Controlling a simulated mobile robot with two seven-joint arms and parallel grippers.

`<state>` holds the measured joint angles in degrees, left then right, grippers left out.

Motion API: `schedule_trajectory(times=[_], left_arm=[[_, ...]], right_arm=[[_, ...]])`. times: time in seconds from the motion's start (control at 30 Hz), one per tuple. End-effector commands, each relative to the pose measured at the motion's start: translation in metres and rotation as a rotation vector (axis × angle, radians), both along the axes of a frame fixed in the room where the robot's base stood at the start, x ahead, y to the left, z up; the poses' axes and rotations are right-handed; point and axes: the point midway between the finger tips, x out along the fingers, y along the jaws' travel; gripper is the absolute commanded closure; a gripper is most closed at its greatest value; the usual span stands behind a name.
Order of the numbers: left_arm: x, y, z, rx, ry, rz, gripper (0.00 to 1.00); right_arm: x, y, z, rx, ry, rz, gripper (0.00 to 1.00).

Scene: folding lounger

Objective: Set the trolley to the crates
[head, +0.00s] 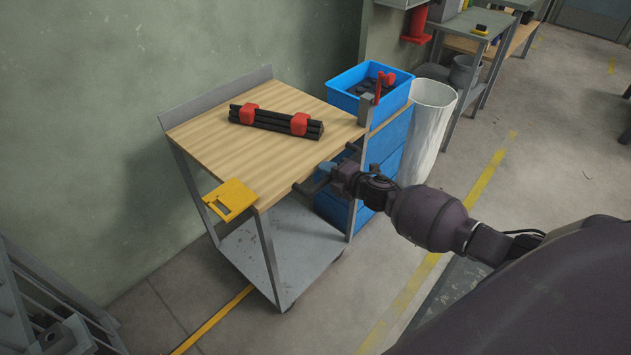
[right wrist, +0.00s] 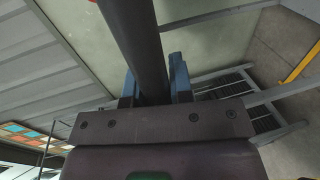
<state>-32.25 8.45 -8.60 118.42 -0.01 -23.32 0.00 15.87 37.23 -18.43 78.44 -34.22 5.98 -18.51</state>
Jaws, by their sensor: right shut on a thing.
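The trolley (head: 196,146) stands by the green wall, with a wooden top, grey metal frame and lower shelf. The blue crates (head: 391,141) are stacked just beyond its right end; I cannot tell whether they touch. The top crate holds dark items. My right gripper (head: 324,177) is at the trolley's near right side, shut on the dark trolley handle (head: 302,188). In the right wrist view, the handle (right wrist: 137,42) runs between the bluish fingers of my right gripper (right wrist: 156,90). My left gripper is not in view.
A bundle of black rods with red clips (head: 275,122) lies on the trolley top. A yellow holder (head: 230,199) hangs at its near left corner. A white bin (head: 429,130) stands right of the crates. Floor (head: 545,220) with yellow lines is open at right.

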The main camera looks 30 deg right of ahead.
Motion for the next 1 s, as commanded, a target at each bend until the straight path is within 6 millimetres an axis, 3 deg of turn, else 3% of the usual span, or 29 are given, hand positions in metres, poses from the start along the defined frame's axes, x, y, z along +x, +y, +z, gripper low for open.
schedule_trajectory(times=[0.53, 0.57, 0.7, 1.0], left_arm=[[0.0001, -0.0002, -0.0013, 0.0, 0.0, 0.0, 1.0], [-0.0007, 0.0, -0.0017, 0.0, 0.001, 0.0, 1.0], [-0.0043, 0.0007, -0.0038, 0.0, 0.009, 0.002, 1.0], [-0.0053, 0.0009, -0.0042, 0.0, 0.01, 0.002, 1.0]], right_arm=[[0.0048, -0.013, 0.0023, -0.002, -0.003, -0.004, 1.0], [0.0048, -0.013, 0.0024, -0.002, -0.003, -0.004, 0.78], [0.0044, -0.0119, 0.0016, -0.001, -0.001, -0.003, 0.56], [0.0028, -0.0104, 0.0005, 0.0, 0.0, 0.0, 0.54]])
